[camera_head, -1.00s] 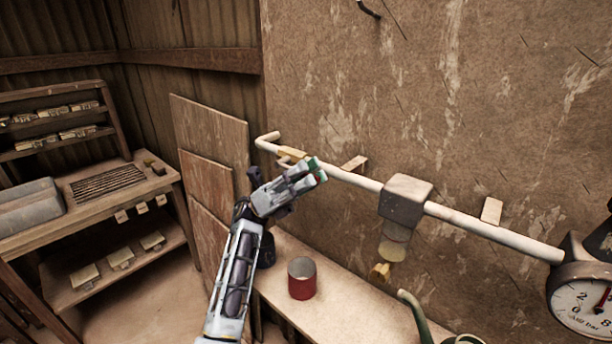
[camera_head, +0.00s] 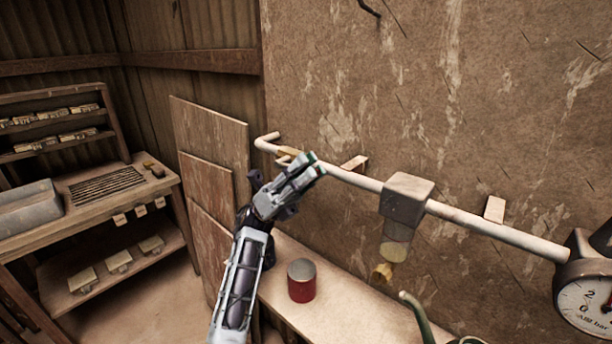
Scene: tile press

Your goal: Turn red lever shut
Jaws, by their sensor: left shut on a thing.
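A pale pipe (camera_head: 480,226) runs along the wall, with a brass-coloured fitting (camera_head: 288,153) near its left end. My left gripper (camera_head: 312,168) is at the pipe just right of this fitting, its fingers closed. The red lever is hidden by the fingers, so its angle cannot be told. A dial gauge (camera_head: 588,300) sits at the right end of the pipe, partly cut off by the picture edge. My right gripper is not in view.
A grey block (camera_head: 407,197) with a glass bowl (camera_head: 395,251) hangs mid-pipe. Below stand a red can (camera_head: 301,284) and a green watering can (camera_head: 415,314) on a bench (camera_head: 345,304). Wooden panels (camera_head: 212,135) lean at the left, beside a shelf rack (camera_head: 120,187).

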